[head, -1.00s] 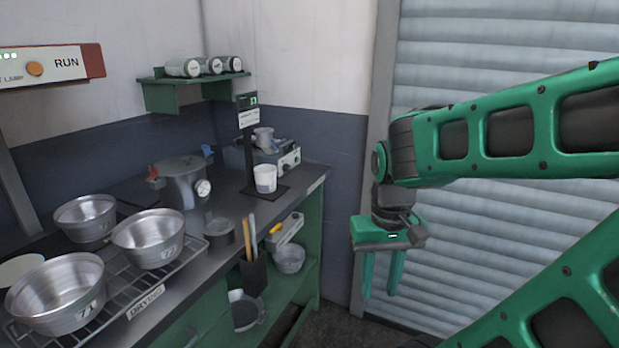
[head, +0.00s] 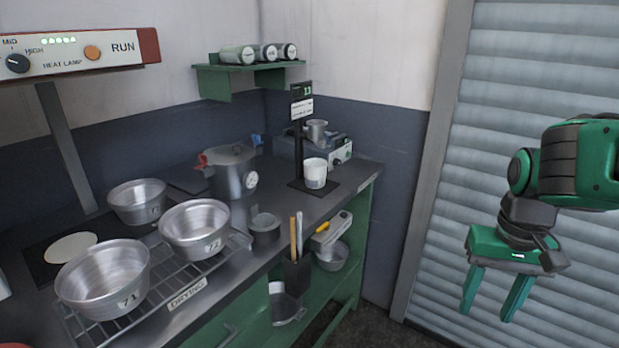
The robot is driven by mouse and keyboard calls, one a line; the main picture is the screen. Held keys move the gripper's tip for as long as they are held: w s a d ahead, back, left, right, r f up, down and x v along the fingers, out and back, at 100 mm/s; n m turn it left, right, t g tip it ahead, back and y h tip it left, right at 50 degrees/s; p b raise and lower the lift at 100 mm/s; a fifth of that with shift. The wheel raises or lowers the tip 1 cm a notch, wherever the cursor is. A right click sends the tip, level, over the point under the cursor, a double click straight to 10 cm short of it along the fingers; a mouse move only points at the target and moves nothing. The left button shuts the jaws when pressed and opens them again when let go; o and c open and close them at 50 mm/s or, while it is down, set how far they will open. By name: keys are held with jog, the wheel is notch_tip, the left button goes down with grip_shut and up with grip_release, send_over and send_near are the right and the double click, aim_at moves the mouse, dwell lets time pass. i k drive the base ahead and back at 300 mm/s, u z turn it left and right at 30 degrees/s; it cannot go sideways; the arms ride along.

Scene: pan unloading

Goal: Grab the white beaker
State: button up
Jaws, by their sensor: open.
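The white beaker (head: 315,173) stands upright on a dark flat base (head: 325,187) near the far right corner of the counter, beside a dark post with a small sign. My gripper (head: 488,305) is at the right of the head view, in front of the shutter. Its two green fingers point down and are apart, with nothing between them. It is well to the right of the beaker and apart from it.
Metal pans (head: 103,280) sit on and behind a drying rack (head: 185,285). A pressure pot (head: 232,172) and a small dark pot (head: 264,229) stand left of the beaker. A holder (head: 297,272) with upright tools is at the counter front. A green shelf (head: 225,80) holds jars.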

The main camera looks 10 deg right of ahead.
aim_at(315, 169)
jog(key=k, duration=0.55)
jog(key=z, duration=0.05)
jog(key=i, duration=0.6)
jog(key=z, duration=0.55)
jog(key=i, duration=0.75)
jog(key=z, duration=0.35)
